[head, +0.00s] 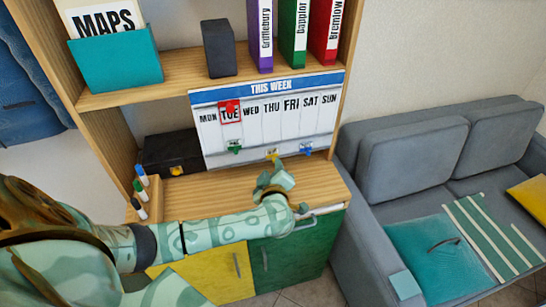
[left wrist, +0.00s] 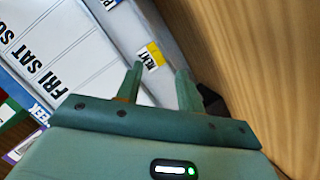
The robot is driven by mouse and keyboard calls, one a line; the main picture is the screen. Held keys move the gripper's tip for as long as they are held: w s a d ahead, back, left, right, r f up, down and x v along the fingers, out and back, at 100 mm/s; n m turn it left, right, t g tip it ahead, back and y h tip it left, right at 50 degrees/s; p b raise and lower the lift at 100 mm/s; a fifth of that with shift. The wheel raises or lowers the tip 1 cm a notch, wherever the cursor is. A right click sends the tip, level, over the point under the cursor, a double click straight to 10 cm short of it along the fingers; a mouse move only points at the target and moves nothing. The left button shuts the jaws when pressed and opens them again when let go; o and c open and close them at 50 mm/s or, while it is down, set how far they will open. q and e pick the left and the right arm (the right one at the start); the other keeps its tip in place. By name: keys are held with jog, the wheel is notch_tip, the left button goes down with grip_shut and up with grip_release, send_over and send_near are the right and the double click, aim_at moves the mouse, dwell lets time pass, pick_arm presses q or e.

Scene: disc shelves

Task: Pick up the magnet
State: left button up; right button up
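A weekly planner board (head: 265,128) leans at the back of the wooden shelf top. A red frame-like magnet (head: 230,110) is around TUE on it. Green (head: 235,147), yellow (head: 272,155) and blue (head: 306,149) pieces sit along its lower edge. My left gripper (head: 272,172) is just in front of the yellow piece. In the left wrist view its two fingers (left wrist: 158,82) are apart with nothing between them. Beyond them shows a small white-and-yellow label (left wrist: 151,57) on the board's grey lower ledge. The red magnet is outside that view. My right gripper is not visible.
A black box (head: 170,153) and several markers (head: 140,190) stand left on the shelf top. The upper shelf holds a teal MAPS holder (head: 115,60), a dark block (head: 219,48) and binders (head: 293,35). A grey sofa (head: 415,155) stands right. The shelf top's right end is clear.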

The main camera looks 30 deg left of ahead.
aim_at(273, 161)
pick_arm(q)
jog(key=x, duration=0.2)
jog(key=b+x, duration=0.1)
jog(key=x, duration=0.1)
jog(key=shift+w, duration=0.45)
jog(key=shift+d, duration=0.1)
grip_shut()
